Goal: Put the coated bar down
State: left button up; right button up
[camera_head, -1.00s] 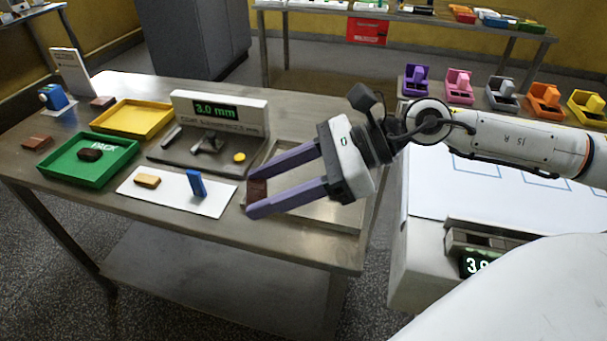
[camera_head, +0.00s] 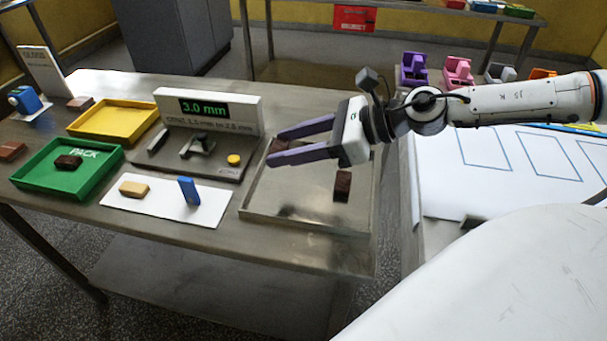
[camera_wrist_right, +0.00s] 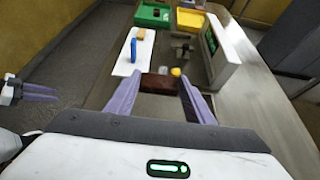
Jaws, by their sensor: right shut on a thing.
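My right gripper (camera_head: 280,147) comes in from the right and is shut on a dark brown coated bar (camera_head: 278,145). It holds the bar over the left back part of a shallow metal tray (camera_head: 300,226); I cannot tell the height. In the right wrist view the bar (camera_wrist_right: 159,84) spans between the purple fingers (camera_wrist_right: 160,95). A second dark brown bar (camera_head: 342,186) lies in the tray. My left gripper (camera_wrist_right: 38,92) shows only at the left edge of the right wrist view, small, away from the bar; its opening is unclear.
Left of the tray stands a gauge (camera_head: 208,112) reading 3.0 mm. A white mat (camera_head: 160,204) bears a tan bar (camera_head: 133,188) and a blue block (camera_head: 189,190). Further left are a green PACK tray (camera_head: 100,185) with a dark bar and an empty yellow tray (camera_head: 112,120).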

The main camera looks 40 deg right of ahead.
send_over(291, 190)
notch_tip(291, 190, down, 5)
jog(key=shift+r+b, duration=0.15)
jog(key=shift+b, duration=0.25)
notch_tip(291, 190, down, 4)
jog(key=shift+f, duration=0.1)
jog(key=shift+f+b, duration=0.15)
jog(key=shift+b, duration=0.2)
jog(key=o, duration=0.8)
